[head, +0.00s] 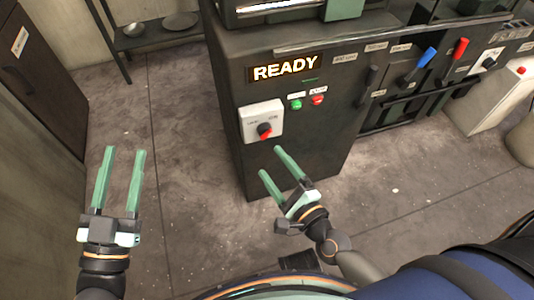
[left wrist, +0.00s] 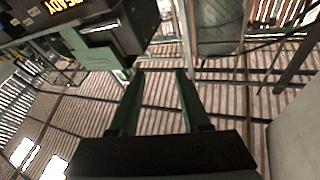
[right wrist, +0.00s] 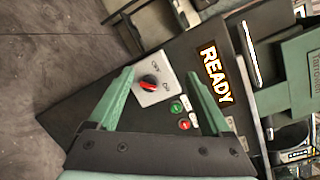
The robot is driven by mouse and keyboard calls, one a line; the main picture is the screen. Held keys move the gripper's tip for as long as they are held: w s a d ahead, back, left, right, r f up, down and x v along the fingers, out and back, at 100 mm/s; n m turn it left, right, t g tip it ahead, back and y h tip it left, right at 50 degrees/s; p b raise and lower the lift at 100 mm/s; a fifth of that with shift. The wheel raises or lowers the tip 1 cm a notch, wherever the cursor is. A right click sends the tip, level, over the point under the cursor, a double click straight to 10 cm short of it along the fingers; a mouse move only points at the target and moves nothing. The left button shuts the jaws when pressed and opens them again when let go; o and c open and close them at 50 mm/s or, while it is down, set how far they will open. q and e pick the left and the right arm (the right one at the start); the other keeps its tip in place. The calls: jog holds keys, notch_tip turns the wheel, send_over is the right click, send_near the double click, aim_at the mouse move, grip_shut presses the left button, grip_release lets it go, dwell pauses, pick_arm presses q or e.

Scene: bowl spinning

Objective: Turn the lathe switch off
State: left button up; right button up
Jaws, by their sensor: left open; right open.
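The lathe switch is a black rotary knob with a red pointer (head: 265,131) on a white plate (head: 262,115) on the front of the dark machine cabinet (head: 225,100). In the right wrist view the red knob (right wrist: 149,84) lies between my open fingertips, further ahead of them. My right gripper (head: 270,160) is open and empty, below and in front of the switch, apart from it. My left gripper (head: 124,150) is open and empty over the floor at the left. The plate's small labels are hard to read in the head view.
A lit READY sign (head: 285,67) sits above a green button (head: 295,104) and a red button (head: 317,99). Blue (head: 426,58) and red (head: 460,48) levers stand to the right. A dark cabinet (head: 42,75) is at far left. The floor between is clear.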

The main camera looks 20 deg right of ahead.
aim_at(267, 137)
notch_tip(267, 137, down, 8)
jog(key=w+d+m+t+h+b, duration=0.1)
jog(key=w+d+m+h+b, duration=0.2)
jog(key=m+b, duration=0.75)
pick_arm(q)
jog(key=s+d+r+m+t+h+p, duration=0.1)
jog(key=s+r+m+h+p, duration=0.2)
jog(key=s+m+h, duration=0.2)
jog(key=s+h, duration=0.1)
jog(key=h, duration=0.1)
jog(key=shift+s+r+t+h, duration=0.3)
jog(key=shift+s+r+t, duration=0.05)
jog(key=shift+r+t, duration=0.05)
pick_arm(e)
jog(key=w+m, duration=0.1)
jog(key=w, duration=0.4)
jog(key=w+m, duration=0.2)
jog(key=w, duration=0.4)
jog(key=shift+w+a+r+h, duration=0.15)
jog(key=shift+w+r+h, duration=0.1)
jog(key=shift+h, duration=0.15)
pick_arm(q)
jog(key=shift+d, duration=0.1)
pick_arm(e)
grip_shut()
